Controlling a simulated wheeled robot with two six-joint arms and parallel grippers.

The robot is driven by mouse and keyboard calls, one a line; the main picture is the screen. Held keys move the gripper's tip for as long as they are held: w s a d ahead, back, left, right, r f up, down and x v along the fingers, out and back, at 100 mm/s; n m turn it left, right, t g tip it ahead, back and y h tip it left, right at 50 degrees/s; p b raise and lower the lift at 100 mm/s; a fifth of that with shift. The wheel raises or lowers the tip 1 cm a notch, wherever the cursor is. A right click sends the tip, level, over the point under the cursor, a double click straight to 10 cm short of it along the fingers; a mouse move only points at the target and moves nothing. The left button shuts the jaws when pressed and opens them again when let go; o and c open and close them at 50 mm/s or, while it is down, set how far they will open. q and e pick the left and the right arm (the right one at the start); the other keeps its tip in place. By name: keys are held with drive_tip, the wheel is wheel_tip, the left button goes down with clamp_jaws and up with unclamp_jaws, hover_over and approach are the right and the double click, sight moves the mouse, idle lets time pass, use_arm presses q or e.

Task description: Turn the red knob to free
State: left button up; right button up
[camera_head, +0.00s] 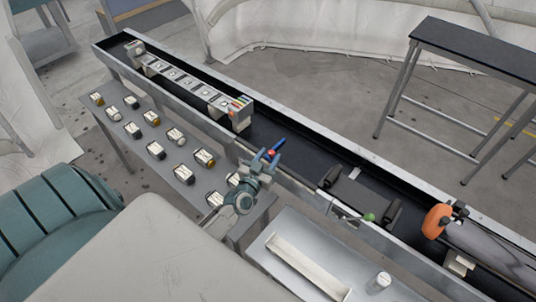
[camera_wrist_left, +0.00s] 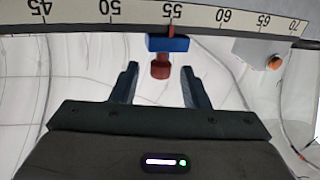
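The red knob (camera_head: 271,152) is a small red piece on a blue slider block (camera_head: 279,145) at the near side of the long black trough. In the left wrist view the red knob (camera_wrist_left: 160,68) sticks out below the blue block (camera_wrist_left: 167,44), whose red pointer stands near 55 on a white scale (camera_wrist_left: 205,17). My left gripper (camera_head: 265,157) is open, also in the left wrist view (camera_wrist_left: 160,80). Its fingers lie left and right of the knob with gaps on both sides, not touching it as seen there. My right gripper is not in view.
The long metal-edged trough (camera_head: 310,150) crosses the head view, with a row of labelled blocks (camera_head: 180,78) on it. A grey table (camera_head: 140,150) holds several small labelled pieces. A lever with a green ball (camera_head: 369,217) and an orange disc (camera_head: 436,221) are farther right.

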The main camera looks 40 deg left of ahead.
use_arm(q)
drive_tip(key=s+d+b, duration=0.1)
drive_tip(key=s, duration=0.9)
drive_tip(key=shift+s+d, duration=0.2)
drive_tip(key=shift+s, duration=0.15)
idle(0.3)
